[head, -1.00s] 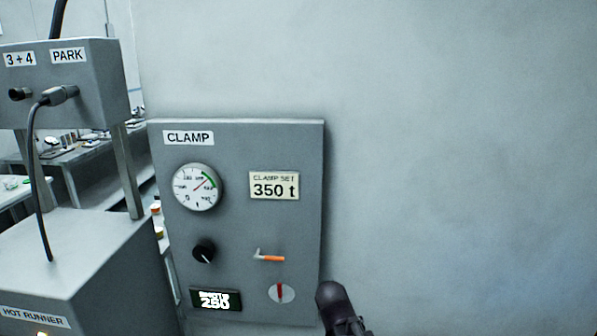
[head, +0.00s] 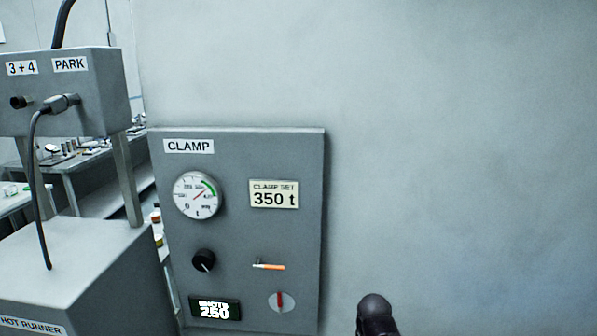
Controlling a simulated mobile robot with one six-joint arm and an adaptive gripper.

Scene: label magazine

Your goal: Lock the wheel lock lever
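A small lever with an orange grip and a pale metal end (head: 268,266) lies nearly level on the grey CLAMP panel (head: 235,235). It is the only lever I see, and no label names it as the wheel lock. No large wheel is in view; a black knob (head: 204,260) sits left of the lever. A dark rounded part of my arm rises at the bottom edge, right of the panel and apart from it. My gripper's fingers do not show.
The panel also bears a gauge (head: 197,195), a CLAMP SET 350 t plate (head: 274,194), a lit counter (head: 215,309) and a round disc with a red bar (head: 281,301). A HOT RUNNER box (head: 75,255) with a cable stands left. The wall at right is bare.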

